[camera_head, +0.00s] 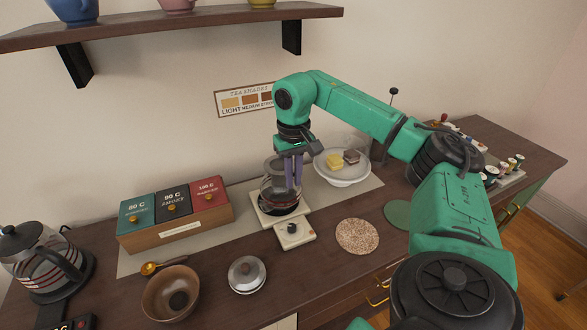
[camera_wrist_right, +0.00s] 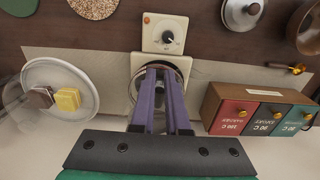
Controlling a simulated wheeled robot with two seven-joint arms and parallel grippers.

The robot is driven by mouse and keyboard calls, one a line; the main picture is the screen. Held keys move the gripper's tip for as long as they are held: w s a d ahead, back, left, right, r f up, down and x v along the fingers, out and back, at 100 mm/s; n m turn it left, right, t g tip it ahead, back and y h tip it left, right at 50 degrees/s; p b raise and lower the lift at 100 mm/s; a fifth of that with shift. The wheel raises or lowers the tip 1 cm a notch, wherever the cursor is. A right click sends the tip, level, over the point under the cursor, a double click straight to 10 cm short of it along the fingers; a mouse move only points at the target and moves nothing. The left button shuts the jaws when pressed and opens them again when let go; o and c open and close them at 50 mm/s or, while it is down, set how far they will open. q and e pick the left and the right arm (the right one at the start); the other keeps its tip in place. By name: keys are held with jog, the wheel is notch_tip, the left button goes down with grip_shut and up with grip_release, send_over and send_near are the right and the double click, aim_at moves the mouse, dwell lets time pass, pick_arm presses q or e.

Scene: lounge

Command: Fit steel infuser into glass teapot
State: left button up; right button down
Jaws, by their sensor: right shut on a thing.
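The glass teapot (camera_head: 270,199) stands on a pale warmer plate (camera_head: 262,218) on the counter, with dark contents low in it. My right gripper (camera_head: 292,184) points straight down over it, its purple fingers shut. A grey steel piece that looks like the infuser (camera_head: 275,166) shows beside the fingers at the teapot's mouth; how deep it sits is hidden. In the right wrist view the fingers of the right gripper (camera_wrist_right: 160,75) cover most of the teapot and of what they hold. My left gripper is not in view.
A tea box (camera_head: 180,228) stands left of the teapot, a domed cake plate (camera_head: 343,178) right. A control box (camera_head: 295,232), a steel lid (camera_head: 247,274), a wooden bowl (camera_head: 170,294) and a cork mat (camera_head: 357,236) lie in front. A kettle (camera_head: 40,262) stands far left.

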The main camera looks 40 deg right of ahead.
jog(key=shift+f+b, duration=1.25)
jog(key=shift+f, duration=0.75)
jog(key=c, duration=0.8)
grip_release()
jog(key=shift+c, duration=0.2)
jog(key=shift+r, duration=0.1)
notch_tip(320, 180, up, 6)
jog(key=p, duration=0.5)
jog(key=shift+p, duration=0.3)
